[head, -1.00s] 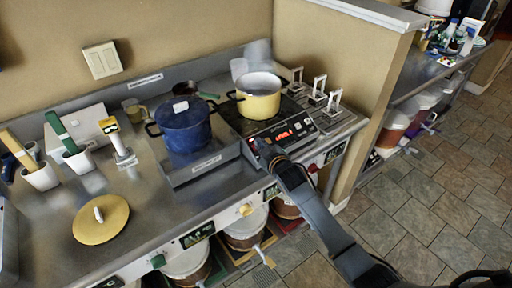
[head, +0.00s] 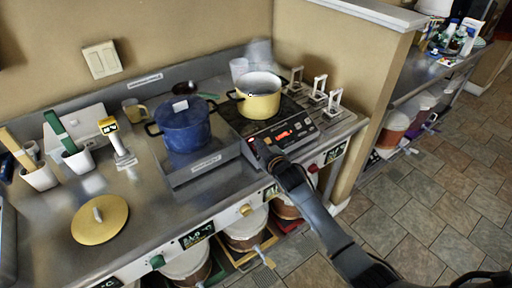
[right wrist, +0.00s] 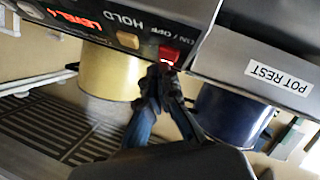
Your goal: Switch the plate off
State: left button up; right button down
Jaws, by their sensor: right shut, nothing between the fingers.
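The cooking plate (head: 300,131) has a black top and a front control panel with a lit red display (head: 283,135). In the right wrist view, upside down, the display (right wrist: 75,20) reads LEVEL and a figure, beside a HOLD button (right wrist: 128,39) and a red ON/OFF button (right wrist: 168,53). A yellow pot (head: 259,104) stands on the plate; it also shows in the wrist view (right wrist: 108,78). My right gripper (head: 262,147) is shut and empty at the panel's left front corner. Its fingertips (right wrist: 160,72) are right at the red button; I cannot tell whether they touch it.
A blue lidded pot (head: 185,128) stands on the pot rest (head: 205,167), close left of the plate. Metal stands (head: 317,88) are right of the plate. A round yellow lid (head: 100,222) lies on the counter. Buckets (head: 245,232) stand below the counter.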

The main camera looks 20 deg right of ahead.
jog(key=shift+w+f+b, duration=0.2)
jog(key=shift+f+b, duration=0.15)
jog(key=shift+f, duration=0.05)
jog(key=shift+r, duration=0.15)
dwell(0.4)
jog(key=shift+s+d+r+p, duration=0.15)
jog(key=shift+s+r+p, duration=0.45)
jog(key=shift+p, duration=0.55)
jog(key=shift+w+r, duration=0.15)
jog(key=shift+w, duration=0.05)
jog(key=shift+s+r+p, duration=0.1)
jog(key=shift+r+p, duration=0.2)
jog(key=shift+p, duration=0.15)
jog(key=s+r+p, duration=0.1)
jog(key=p, duration=0.1)
jog(key=r+p, duration=0.1)
jog(key=r, duration=0.1)
jog(key=s+d+r+p, duration=0.1)
jog(key=p, duration=0.1)
jog(key=shift+s+r+p, duration=0.25)
jog(key=shift+s+p, duration=0.05)
jog(key=shift+p, duration=0.05)
